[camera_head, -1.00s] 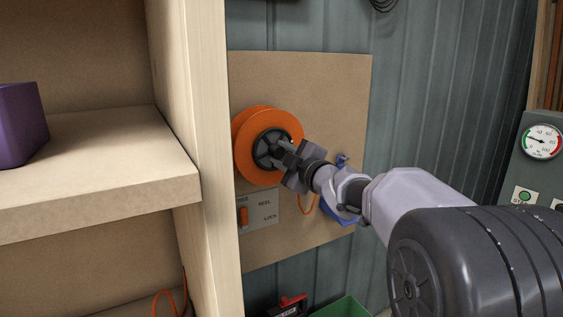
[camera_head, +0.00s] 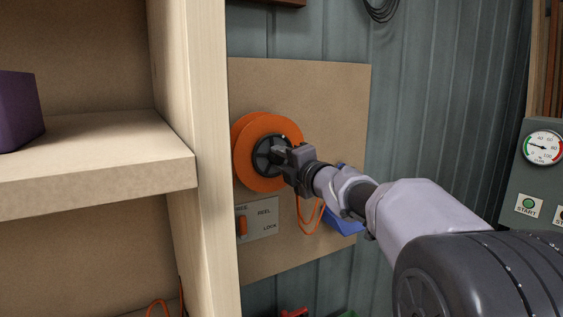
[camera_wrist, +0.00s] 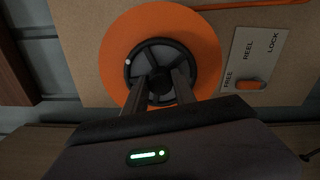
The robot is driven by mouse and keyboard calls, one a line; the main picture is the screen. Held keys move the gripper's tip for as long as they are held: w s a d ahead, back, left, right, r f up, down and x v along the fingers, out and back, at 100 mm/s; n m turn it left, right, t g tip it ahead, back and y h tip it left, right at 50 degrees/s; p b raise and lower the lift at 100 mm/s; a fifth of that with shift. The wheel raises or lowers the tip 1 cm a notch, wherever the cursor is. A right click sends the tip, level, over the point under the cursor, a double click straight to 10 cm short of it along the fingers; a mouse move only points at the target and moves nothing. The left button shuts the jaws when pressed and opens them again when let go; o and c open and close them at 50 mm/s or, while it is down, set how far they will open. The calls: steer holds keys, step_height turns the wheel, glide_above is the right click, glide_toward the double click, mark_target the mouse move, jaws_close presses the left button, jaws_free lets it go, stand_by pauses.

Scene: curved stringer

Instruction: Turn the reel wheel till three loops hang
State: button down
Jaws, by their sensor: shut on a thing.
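The orange reel (camera_head: 250,172) is mounted on a tan board, with a dark spoked wheel (camera_head: 262,158) at its centre. My gripper (camera_head: 277,155) is shut on the wheel's hub. In the wrist view both fingers (camera_wrist: 161,86) reach onto the hub, and a pale dot marks the wheel's rim at upper left. Orange cord (camera_head: 311,216) hangs below and right of the reel, partly behind my arm; I cannot count its loops surely. Below the reel is a label plate (camera_head: 262,222) reading FREE, REEL and LOCK; its orange switch (camera_head: 242,226) sits at the FREE end.
A wooden shelf unit (camera_head: 185,120) with a purple box (camera_head: 18,112) stands close on the left. A blue object (camera_head: 343,222) is below my wrist. A grey panel with a gauge (camera_head: 543,147) and START button is at right. More orange cord (camera_head: 160,308) shows at lower left.

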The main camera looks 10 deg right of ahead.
steer(key=shift+n, duration=0.3)
stand_by(0.4)
steer(key=c, duration=1)
jaws_free()
steer(key=p+v, duration=0.3)
steer(key=v, duration=1.4)
steer(key=shift+s, duration=0.2)
